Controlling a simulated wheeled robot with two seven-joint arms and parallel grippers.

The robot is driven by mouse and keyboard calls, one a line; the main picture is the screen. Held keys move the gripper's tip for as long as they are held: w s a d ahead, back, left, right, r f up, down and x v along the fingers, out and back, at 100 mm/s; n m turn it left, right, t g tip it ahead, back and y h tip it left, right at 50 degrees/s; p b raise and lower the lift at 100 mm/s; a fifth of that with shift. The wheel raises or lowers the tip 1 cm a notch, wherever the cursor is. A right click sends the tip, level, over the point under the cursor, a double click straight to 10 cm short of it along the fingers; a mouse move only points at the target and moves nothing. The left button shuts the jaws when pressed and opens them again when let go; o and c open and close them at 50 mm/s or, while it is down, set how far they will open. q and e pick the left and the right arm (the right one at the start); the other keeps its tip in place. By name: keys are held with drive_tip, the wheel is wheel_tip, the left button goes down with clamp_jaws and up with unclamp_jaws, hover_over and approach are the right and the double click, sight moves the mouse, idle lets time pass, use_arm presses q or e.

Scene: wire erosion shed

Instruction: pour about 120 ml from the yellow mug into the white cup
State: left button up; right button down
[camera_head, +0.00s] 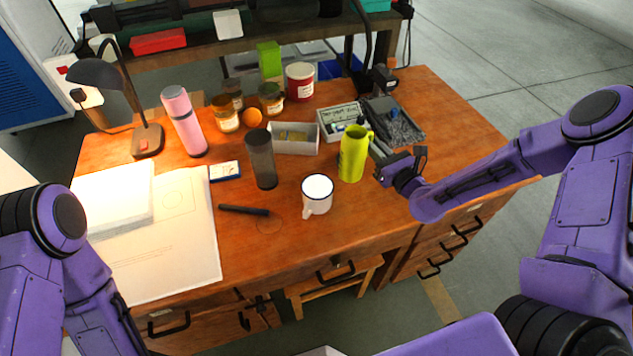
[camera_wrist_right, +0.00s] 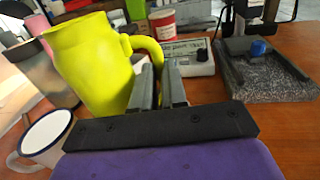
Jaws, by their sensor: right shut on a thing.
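The yellow mug (camera_head: 352,158) is a tall yellow-green vessel, about upright, right of and behind the white cup. It also shows large in the right wrist view (camera_wrist_right: 88,68). My right gripper (camera_head: 375,149) is shut on its handle, from the right; the fingers (camera_wrist_right: 160,88) show at the handle in the wrist view. I cannot tell whether the mug's base touches the desk. What is inside the mug is hidden. The white cup (camera_head: 317,196) has a dark rim and stands upright, handle toward the front; it also shows in the wrist view (camera_wrist_right: 42,138). My left gripper is out of view.
A dark tumbler (camera_head: 261,160) stands left of the cup, with a black marker (camera_head: 243,210) in front. A pink bottle (camera_head: 184,120), jars, a white bin (camera_head: 294,139) and a grey tray (camera_head: 396,122) stand behind. The desk's front right is clear.

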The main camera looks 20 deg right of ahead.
sight(357, 144)
drive_tip(key=a+r+n+b, duration=0.1)
drive_tip(key=n, duration=0.1)
drive_tip(key=s+a+r+n, duration=0.1)
drive_tip(key=n, duration=0.2)
drive_tip(key=a+r+n+t+y+b, duration=0.1)
drive_tip(key=a+n, duration=0.1)
drive_tip(key=n, duration=0.1)
drive_tip(key=shift+s+r+b, duration=0.1)
drive_tip(key=shift+s+b, duration=0.05)
drive_tip(key=shift+b, duration=0.2)
drive_tip(key=n+b, duration=0.1)
drive_tip(key=n+y+b, duration=0.1)
drive_tip(key=n, duration=0.1)
drive_tip(key=shift+s+a+n, duration=0.15)
drive_tip(key=shift+a+n, duration=0.05)
drive_tip(key=shift+n, duration=0.1)
drive_tip(key=shift+a+r+n, duration=0.15)
drive_tip(key=shift+r+n, duration=0.3)
drive_tip(key=shift+n, duration=0.05)
drive_tip(key=shift+s+a+r+n+t, duration=0.1)
drive_tip(key=shift+r+n+t, duration=0.25)
drive_tip(key=shift+n, duration=0.25)
drive_tip(key=shift+s+a+n+y+b, duration=0.15)
drive_tip(key=shift+a+n+y+b, duration=0.2)
drive_tip(key=shift+n+y+b, duration=0.45)
drive_tip(key=shift+a+r+n, duration=0.15)
drive_tip(key=shift+n, duration=0.25)
drive_tip(key=shift+s+a+r+n, duration=0.25)
drive_tip(key=shift+a+r+n, duration=0.05)
drive_tip(key=shift+a+n, duration=0.2)
